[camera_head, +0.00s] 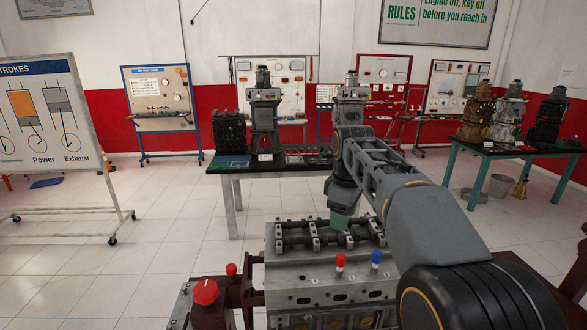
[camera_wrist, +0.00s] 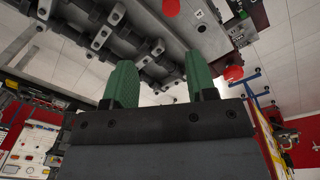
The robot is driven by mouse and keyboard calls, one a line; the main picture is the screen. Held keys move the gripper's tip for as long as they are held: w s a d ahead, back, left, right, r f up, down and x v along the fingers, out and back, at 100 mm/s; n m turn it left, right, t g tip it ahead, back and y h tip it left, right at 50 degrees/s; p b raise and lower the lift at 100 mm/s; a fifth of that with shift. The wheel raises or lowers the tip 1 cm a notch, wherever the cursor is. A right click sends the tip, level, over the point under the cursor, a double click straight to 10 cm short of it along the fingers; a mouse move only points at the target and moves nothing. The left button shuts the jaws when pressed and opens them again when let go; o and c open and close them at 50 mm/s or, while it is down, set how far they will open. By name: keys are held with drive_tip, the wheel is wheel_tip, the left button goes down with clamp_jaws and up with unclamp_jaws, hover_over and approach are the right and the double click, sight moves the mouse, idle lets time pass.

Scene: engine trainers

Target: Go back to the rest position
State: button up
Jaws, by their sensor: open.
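My gripper (camera_head: 340,218) is over the far part of the grey engine block (camera_head: 310,268) in the head view, pointing down. In the wrist view my gripper (camera_wrist: 160,82) shows two green fingers spread apart with nothing between them. The engine's top with its shaft and caps (camera_wrist: 135,45) lies beyond the fingertips; I cannot tell whether they touch it. My arm reaches forward from the lower right of the head view, bent at the elbow.
A red-capped piece (camera_head: 340,261) and a blue-capped piece (camera_head: 376,257) stand on the engine's near edge. A red knob (camera_head: 205,292) is at lower left. A dark table (camera_head: 228,170) with engines stands behind. A strokes board (camera_head: 50,110) is left; open floor lies between.

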drive_tip(key=s+f+m+t, duration=0.2)
drive_tip(key=s+f+m, duration=0.3)
drive_tip(key=s, duration=0.4)
drive_tip(key=s+f+m+t, duration=0.2)
drive_tip(key=s+f+m, duration=0.4)
drive_tip(key=s, duration=0.3)
drive_tip(key=shift+s+d+f, duration=0.15)
drive_tip(key=shift+s+f, duration=0.05)
drive_tip(key=shift+f, duration=0.25)
